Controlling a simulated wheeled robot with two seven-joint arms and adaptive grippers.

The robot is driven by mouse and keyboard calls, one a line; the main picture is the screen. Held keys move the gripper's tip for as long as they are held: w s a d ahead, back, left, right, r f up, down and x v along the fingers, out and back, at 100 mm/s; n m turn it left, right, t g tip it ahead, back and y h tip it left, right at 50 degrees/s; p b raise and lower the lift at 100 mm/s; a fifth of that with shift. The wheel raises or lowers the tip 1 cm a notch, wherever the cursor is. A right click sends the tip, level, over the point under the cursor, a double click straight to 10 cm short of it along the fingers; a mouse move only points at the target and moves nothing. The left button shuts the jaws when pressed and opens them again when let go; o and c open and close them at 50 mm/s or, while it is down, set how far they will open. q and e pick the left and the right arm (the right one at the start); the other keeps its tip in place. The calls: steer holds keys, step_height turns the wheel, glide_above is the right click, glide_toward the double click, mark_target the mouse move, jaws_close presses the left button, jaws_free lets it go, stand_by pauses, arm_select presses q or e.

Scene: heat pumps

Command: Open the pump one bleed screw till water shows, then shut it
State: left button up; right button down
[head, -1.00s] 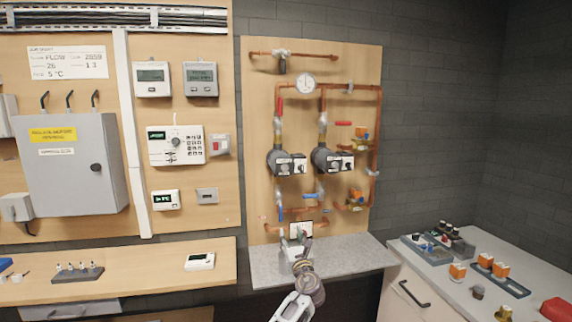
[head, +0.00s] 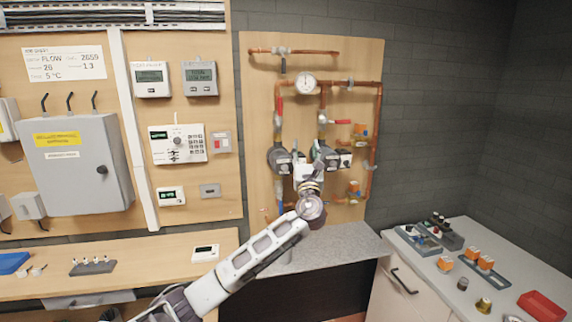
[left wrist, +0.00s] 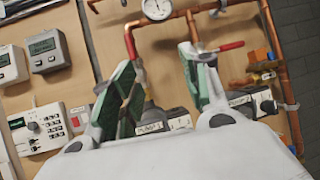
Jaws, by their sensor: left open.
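Pump one (head: 280,158) is the left of two dark pumps on the copper pipework, with its label plate (left wrist: 150,127) partly showing in the left wrist view. Its bleed screw cannot be made out. My left gripper (head: 311,158) is raised in front of the pumps, over the space between them. In the left wrist view its two green-padded fingers (left wrist: 162,85) are spread apart with nothing between them. The left finger overlaps pump one in that picture, and the right finger overlaps pump two (left wrist: 240,98). Contact cannot be told. My right gripper is out of view.
Red-handled valves (left wrist: 231,46), a pressure gauge (head: 305,86) and copper pipes surround the pumps on the wooden board (head: 352,62). A grey shelf (head: 350,245) lies below. Trays with parts and a red bin (head: 541,306) stand on the right counter.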

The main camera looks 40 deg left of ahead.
arm_select(q)
steer(key=r, duration=0.2)
steer(key=n+g+h+p, duration=0.1)
steer(key=n+g, duration=0.7)
steer(key=n, duration=0.5)
glide_toward(285, 168)
steer(key=v, duration=0.6)
steer(key=shift+s+a+f+n, duration=0.1)
steer(key=shift+a+f+n, duration=0.2)
steer(key=shift+n, duration=0.2)
arm_select(e)
steer(key=s, duration=0.5)
steer(key=shift+a, duration=0.2)
arm_select(q)
steer(key=shift+p+x, duration=1.8)
steer(key=shift+x, duration=5.05)
arm_select(e)
steer(key=shift+r, duration=1.75)
arm_select(q)
steer(key=shift+d+r, duration=0.1)
steer(key=shift+r, duration=0.1)
